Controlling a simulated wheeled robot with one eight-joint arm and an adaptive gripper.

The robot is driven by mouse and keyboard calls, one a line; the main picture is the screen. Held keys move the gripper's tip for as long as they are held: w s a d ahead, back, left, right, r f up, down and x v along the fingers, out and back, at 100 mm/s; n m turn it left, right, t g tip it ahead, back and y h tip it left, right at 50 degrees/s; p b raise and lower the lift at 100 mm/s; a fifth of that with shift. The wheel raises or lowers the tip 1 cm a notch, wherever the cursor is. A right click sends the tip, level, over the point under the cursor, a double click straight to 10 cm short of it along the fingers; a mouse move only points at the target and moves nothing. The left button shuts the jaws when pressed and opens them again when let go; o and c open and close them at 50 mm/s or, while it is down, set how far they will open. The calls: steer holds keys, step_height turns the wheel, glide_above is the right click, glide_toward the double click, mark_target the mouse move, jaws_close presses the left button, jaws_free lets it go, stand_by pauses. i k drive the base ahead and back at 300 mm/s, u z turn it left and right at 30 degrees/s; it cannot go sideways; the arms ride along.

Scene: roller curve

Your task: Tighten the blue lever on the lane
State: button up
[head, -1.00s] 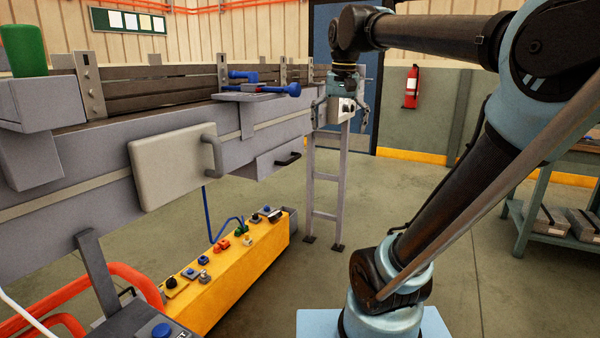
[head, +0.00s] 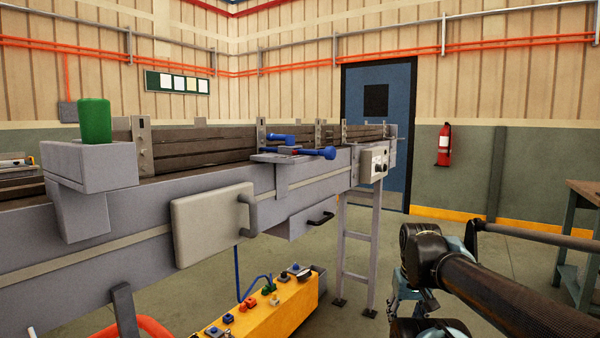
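A blue lever (head: 318,153) with a thick rounded end sticks out over a small grey bracket (head: 275,157) on the near side of the roller lane (head: 85,208). A second blue handle (head: 278,138) shows just behind it, against the dark rail. How tight either one is cannot be seen. My gripper (head: 405,305) hangs low at the lower right, beyond the lane's side and well away from the levers. It is partly hidden by my own arm, and its fingers are too unclear to judge.
A green cylinder (head: 95,121) stands on a grey block at the left. A grey panel with a handle (head: 212,224) juts from the lane's side. A yellow box with buttons (head: 275,310) stands below. A fire extinguisher (head: 444,146) hangs on the wall. Open floor lies right of the lane's leg.

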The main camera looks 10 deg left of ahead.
mark_target(290, 140)
steer(key=u, duration=0.4)
steer(key=k, duration=0.75)
steer(key=u, duration=0.35)
